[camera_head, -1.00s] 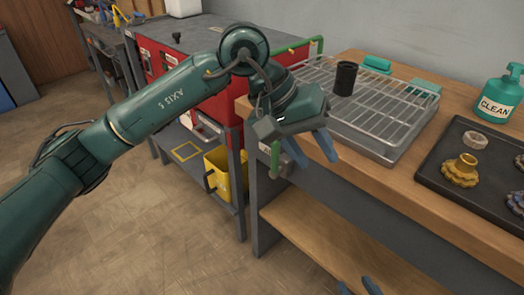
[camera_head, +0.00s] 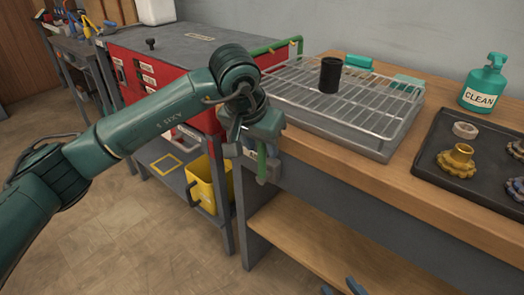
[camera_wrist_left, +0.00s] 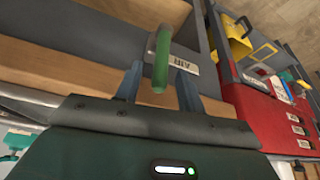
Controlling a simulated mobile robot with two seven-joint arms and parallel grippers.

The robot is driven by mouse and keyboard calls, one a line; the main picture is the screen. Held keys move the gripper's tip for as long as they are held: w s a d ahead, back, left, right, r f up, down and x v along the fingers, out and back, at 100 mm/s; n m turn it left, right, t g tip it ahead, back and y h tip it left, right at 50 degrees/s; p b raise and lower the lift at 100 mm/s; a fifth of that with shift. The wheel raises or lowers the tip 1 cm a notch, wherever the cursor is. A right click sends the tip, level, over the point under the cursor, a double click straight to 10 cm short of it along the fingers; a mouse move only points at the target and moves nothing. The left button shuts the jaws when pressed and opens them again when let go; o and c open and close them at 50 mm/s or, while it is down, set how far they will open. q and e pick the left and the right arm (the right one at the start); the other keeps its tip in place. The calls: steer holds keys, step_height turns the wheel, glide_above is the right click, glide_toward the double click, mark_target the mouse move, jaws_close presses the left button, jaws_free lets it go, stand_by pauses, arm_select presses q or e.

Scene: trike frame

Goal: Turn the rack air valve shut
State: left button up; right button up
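The air valve's green handle (camera_head: 262,160) hangs at the end of the wooden bench, below its top. It shows in the left wrist view (camera_wrist_left: 161,62) beside a white "AIR" label. My left gripper (camera_wrist_left: 160,88) is open, with one blue-grey finger on each side of the handle and small gaps visible. In the head view the left gripper (camera_head: 252,150) is at the bench end, partly covering the valve; the valve body is mostly hidden. Two blue fingertips of my right gripper (camera_head: 343,288) show apart at the bottom edge, with nothing visible between them.
A wire rack on a tray (camera_head: 375,140) with a black cylinder (camera_head: 330,74) stands on the bench. A dark tray (camera_head: 440,150) of knobs and a "CLEAN" bottle (camera_head: 483,88) are to the right. A red cabinet (camera_head: 135,80) and yellow bucket (camera_head: 203,182) stand left.

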arm_select(q)
steer(key=shift+x, duration=1)
jaws_close()
